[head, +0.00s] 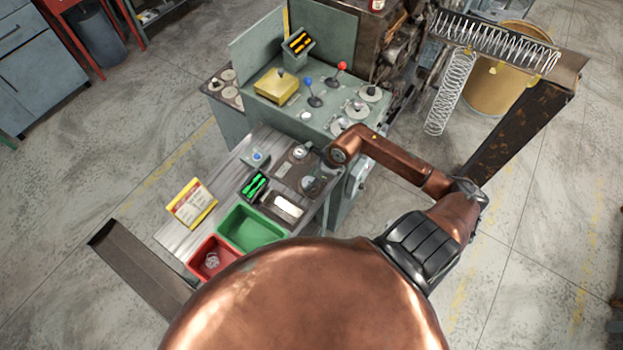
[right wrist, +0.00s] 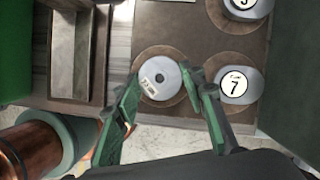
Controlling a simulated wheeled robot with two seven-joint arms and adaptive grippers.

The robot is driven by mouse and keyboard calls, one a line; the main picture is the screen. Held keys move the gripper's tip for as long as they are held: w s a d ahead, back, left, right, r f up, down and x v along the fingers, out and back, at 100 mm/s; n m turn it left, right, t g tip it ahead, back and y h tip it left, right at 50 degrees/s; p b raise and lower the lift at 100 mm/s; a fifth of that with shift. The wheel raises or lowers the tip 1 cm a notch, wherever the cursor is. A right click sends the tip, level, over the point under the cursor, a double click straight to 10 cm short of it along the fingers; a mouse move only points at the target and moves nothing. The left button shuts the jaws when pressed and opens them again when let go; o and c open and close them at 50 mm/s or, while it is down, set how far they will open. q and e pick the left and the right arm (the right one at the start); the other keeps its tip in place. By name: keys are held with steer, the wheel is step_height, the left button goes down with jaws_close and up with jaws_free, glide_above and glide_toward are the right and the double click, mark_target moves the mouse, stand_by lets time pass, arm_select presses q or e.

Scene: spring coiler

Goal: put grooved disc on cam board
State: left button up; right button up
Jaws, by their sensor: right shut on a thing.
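A grey disc with a small centre hole and a pale label (right wrist: 160,79) lies over a round brown recess of the cam board (right wrist: 190,28) in the right wrist view. My right gripper (right wrist: 161,76) is shut on this disc, one green finger at each side. Whether the disc rests fully on the board I cannot tell. In the head view the board (head: 287,172) is on the bench, partly hidden by my right arm. Two more discs lie on it: one marked 7 (right wrist: 239,86) and one cut off by the top edge (right wrist: 245,6). My left gripper is out of view.
Beside the board are a black tray with a pale inset (head: 288,206), a green bin (head: 250,228) and a red bin (head: 212,258). The machine bench with levers and discs (head: 320,120) rises behind.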

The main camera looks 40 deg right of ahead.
steer(key=shift+f, duration=0.1)
steer(key=o, duration=0.9)
steer(key=shift+f, duration=0.1)
steer(key=o, duration=0.5)
steer(key=shift+r, duration=0.2)
steer(key=shift+s+d+r, duration=0.1)
steer(key=shift+d+r, duration=0.05)
steer(key=shift+r, duration=0.2)
steer(key=b+v, duration=0.2)
steer(key=v, duration=0.9)
